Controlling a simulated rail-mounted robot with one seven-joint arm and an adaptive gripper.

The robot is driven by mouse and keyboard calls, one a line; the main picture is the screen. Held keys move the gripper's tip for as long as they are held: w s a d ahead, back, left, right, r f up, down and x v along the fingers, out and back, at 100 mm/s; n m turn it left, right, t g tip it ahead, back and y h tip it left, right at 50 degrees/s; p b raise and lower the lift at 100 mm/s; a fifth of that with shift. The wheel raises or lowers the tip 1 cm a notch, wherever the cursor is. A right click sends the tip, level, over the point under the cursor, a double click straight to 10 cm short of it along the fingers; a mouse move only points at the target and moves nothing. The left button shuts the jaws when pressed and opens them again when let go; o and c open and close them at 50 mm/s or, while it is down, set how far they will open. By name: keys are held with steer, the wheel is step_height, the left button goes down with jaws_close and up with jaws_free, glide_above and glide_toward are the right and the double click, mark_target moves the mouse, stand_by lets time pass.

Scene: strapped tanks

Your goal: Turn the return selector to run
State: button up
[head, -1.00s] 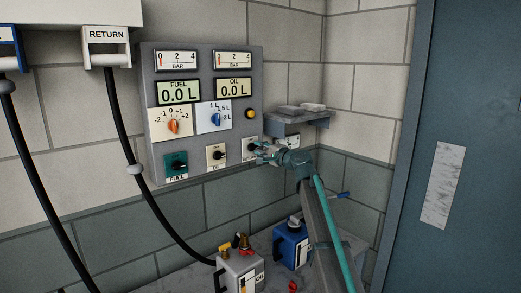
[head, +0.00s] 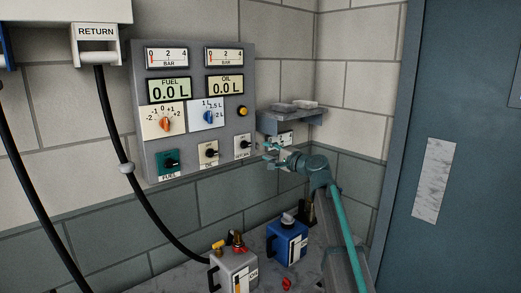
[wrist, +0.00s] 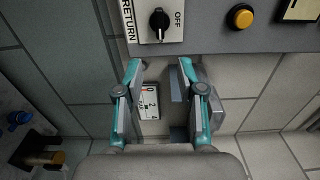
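The return selector (head: 242,147) is a black knob on a white plate at the lower right of the grey panel. In the wrist view, the knob (wrist: 159,20) sits at the top between the words RETURN and OFF. My gripper (head: 268,153) is just right of the selector in the head view. In the wrist view my gripper (wrist: 159,68) is open, with nothing between its fingertips, and apart from the knob. No RUN marking is readable.
The fuel selector (head: 168,163) and oil selector (head: 208,153) are left on the panel. A yellow button (head: 243,111) is above. A grey shelf (head: 290,121) juts from the wall close to my gripper. A blue can (head: 288,243) and a grey can (head: 235,271) stand below.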

steer(key=shift+v, duration=1.4)
